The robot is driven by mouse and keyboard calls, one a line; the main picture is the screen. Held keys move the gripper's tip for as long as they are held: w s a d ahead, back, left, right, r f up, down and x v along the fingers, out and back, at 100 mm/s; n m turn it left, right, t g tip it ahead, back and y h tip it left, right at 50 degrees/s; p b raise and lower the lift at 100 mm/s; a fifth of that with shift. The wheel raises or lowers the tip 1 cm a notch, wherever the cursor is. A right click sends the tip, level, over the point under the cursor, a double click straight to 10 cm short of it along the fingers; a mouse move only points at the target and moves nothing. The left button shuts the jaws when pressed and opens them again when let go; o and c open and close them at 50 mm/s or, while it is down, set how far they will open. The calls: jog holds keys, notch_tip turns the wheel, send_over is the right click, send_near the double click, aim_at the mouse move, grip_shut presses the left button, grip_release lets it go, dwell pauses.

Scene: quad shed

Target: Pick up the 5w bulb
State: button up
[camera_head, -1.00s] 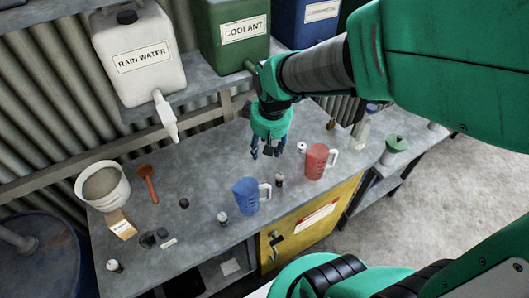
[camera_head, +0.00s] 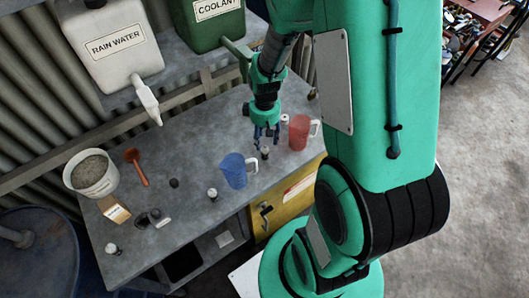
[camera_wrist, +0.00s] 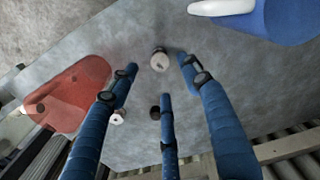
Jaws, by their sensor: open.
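A small bulb with a pale top (camera_head: 265,153) stands on the bench between the blue jug and the red jug. It also shows in the wrist view (camera_wrist: 159,60), just beyond my fingertips. I cannot read a wattage on any bulb. My gripper (camera_head: 266,137) is open and empty, pointing down close above this bulb. Its blue fingers (camera_wrist: 158,82) are spread in the wrist view, with the bulb between the two outer tips. Other bulb-like items stand at the front left (camera_head: 112,249), left of the blue jug (camera_head: 212,194) and behind my gripper (camera_head: 284,120).
A blue jug (camera_head: 233,171) stands left of my gripper and a red jug (camera_head: 299,132) right of it. A small dark piece (camera_wrist: 155,112) lies near the fingers. A bucket (camera_head: 90,174) and an orange-brown tool (camera_head: 137,167) are at the left. A rain water container (camera_head: 110,45) overhangs behind.

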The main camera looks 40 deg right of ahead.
aim_at(265, 147)
jog(key=shift+f, duration=1.25)
jog(key=shift+f, duration=0.15)
jog(key=shift+f+b, duration=0.4)
jog(key=shift+f, duration=2)
grip_shut()
